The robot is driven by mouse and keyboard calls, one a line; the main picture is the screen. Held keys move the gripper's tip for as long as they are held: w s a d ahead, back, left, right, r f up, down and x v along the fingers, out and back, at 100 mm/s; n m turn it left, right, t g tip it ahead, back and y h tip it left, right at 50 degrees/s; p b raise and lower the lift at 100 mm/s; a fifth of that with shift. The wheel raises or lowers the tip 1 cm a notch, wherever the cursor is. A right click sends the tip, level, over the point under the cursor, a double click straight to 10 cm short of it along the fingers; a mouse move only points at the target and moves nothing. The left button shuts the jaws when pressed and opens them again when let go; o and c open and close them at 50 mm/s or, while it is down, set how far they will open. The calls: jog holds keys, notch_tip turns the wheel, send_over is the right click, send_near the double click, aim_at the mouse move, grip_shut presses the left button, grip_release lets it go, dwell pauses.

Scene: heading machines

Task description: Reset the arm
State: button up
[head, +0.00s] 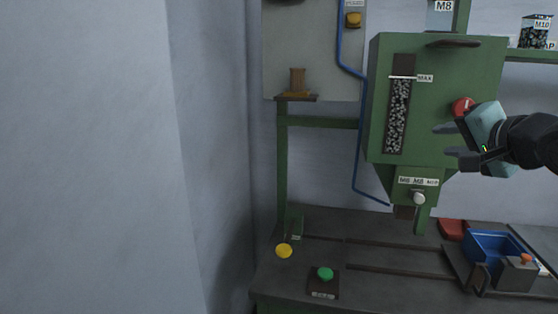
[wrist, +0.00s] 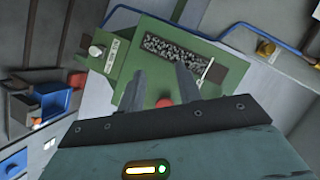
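My gripper (head: 456,142) is at the right of the head view, raised in front of the green machine (head: 436,75). Its two fingers are spread apart with nothing between them. In the wrist view my gripper (wrist: 162,85) also shows open, its fingers pointing towards the green housing (wrist: 125,85). A red button (head: 462,107) on the housing shows just beyond the fingers; in the wrist view the red button (wrist: 164,103) appears between the fingers. I cannot tell how far the fingers are from the housing.
The bench (head: 330,220) below carries a green button (head: 325,273), a yellow button (head: 284,251) and a blue bin (head: 490,246) at the right. A blue hose (head: 357,150) runs beside the machine. A shelf with a labelled jar (head: 534,32) is at upper right. Bare wall (head: 90,150) fills the left.

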jog(key=s+a+f+n+g+b, duration=0.2)
jog(key=s+a+f+n+g, duration=0.25)
jog(key=a+f, duration=0.35)
jog(key=s+a+f+n+g+b, duration=0.2)
jog(key=s+a+f+n+g, duration=0.25)
jog(key=f, duration=0.55)
jog(key=s+a+f+n+g+b, duration=0.1)
jog(key=s+a+f+n+g, duration=0.2)
jog(key=s, duration=0.5)
jog(key=s+a+f+n+g+b, duration=0.1)
jog(key=s+a+f+n+g, duration=0.1)
jog(key=s+a+f+n, duration=0.3)
jog(key=s+n, duration=0.1)
jog(key=s, duration=0.2)
jog(key=shift+s+f+g+h, duration=0.3)
jog(key=shift+s+f+g, duration=0.05)
jog(key=shift+f+g, duration=0.05)
